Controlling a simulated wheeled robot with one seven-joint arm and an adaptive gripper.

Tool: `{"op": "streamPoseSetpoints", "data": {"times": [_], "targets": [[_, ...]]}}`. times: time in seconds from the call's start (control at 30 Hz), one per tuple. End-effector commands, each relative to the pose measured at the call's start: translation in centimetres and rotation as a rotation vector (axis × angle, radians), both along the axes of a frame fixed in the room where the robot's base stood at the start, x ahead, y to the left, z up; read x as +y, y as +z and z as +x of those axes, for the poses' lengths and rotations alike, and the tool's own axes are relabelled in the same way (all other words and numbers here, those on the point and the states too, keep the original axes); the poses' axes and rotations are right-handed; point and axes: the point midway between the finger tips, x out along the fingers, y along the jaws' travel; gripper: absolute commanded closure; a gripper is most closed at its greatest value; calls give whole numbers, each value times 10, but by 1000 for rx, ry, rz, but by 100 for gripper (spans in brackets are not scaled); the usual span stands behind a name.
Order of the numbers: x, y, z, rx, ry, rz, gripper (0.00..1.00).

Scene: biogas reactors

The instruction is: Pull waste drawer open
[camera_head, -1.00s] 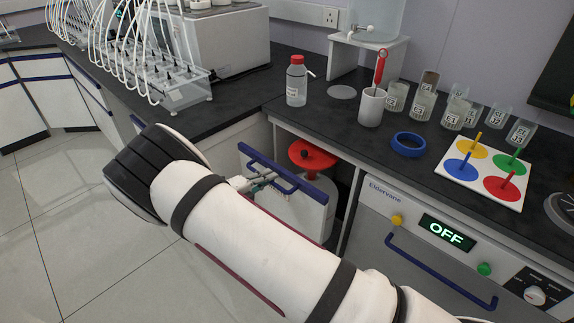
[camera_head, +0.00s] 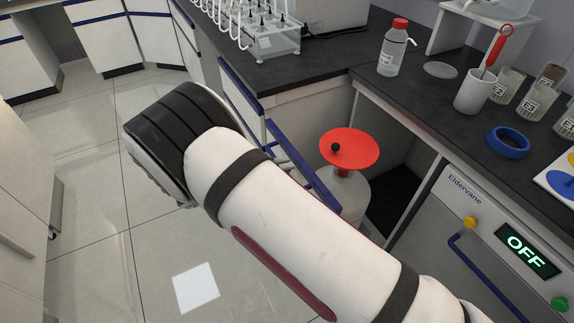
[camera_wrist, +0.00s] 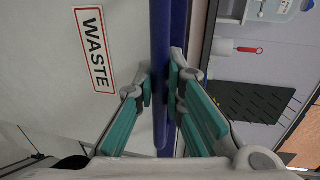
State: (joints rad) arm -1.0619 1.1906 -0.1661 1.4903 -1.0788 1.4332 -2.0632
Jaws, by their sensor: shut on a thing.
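The waste drawer (camera_head: 322,196) stands pulled out from under the dark worktop, its front edged in blue. A canister with a red round top (camera_head: 362,152) and black knob shows behind that front. In the wrist view the pale drawer front (camera_wrist: 60,105) carries a WASTE label (camera_wrist: 95,48). A blue bar handle (camera_wrist: 160,70) runs between the teal-padded fingers of my gripper (camera_wrist: 161,88), which is shut on it. In the head view my arm hides the gripper and part of the drawer front.
A cabinet with an OFF display (camera_head: 527,250) stands right of the drawer. The worktop holds a red-capped bottle (camera_head: 391,50), a white cup (camera_head: 474,92), a blue ring (camera_head: 508,142) and labelled beakers. Tiled floor (camera_head: 90,210) is clear at the left.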

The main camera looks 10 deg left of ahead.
Motion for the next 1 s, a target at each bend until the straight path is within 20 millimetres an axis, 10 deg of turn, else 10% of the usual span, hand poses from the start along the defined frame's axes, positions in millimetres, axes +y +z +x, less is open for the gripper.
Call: {"op": "streamPoseSetpoints", "data": {"times": [0.23,0.33,0.73,1.0], "targets": [[0,-1,0,2,1,3,100],[0,-1,0,2,1,3,69],[5,1,-3,0,3,3,69],[43,10,-30,1,5,3,69]]}}
